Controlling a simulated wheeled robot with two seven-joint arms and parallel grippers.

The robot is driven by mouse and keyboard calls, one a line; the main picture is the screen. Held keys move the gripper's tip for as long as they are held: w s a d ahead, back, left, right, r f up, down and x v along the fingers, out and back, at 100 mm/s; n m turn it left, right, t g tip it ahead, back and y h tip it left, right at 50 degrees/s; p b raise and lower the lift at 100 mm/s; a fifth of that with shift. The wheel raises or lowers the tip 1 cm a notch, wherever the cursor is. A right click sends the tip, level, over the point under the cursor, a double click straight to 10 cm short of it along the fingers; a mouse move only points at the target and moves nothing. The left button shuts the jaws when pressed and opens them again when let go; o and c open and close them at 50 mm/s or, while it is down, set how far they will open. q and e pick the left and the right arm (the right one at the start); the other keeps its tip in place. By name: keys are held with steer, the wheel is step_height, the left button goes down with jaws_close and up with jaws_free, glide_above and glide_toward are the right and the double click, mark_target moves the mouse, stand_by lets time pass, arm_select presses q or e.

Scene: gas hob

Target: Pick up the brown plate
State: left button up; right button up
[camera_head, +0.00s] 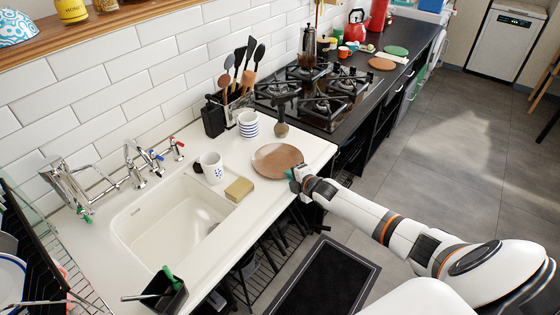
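The brown plate (276,158) lies on the white counter to the right of the sink, near the counter's front edge. My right gripper (293,177) is at the plate's near right rim, its arm reaching in from the lower right. The fingers are small and partly hidden by the gripper body, so I cannot tell whether they are open, or whether they touch the rim. My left gripper is not in view.
A sponge (239,189), a white mug (211,167) and a striped cup (248,124) stand left of the plate. The sink (170,230) is further left. A gas hob (318,90) with a long-handled tool (282,129) near it lies behind.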

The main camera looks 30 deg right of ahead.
steer(key=shift+w, duration=0.15)
jaws_close()
steer(key=shift+r, duration=0.1)
step_height(320, 180, up, 10)
stand_by(0.5)
stand_by(0.5)
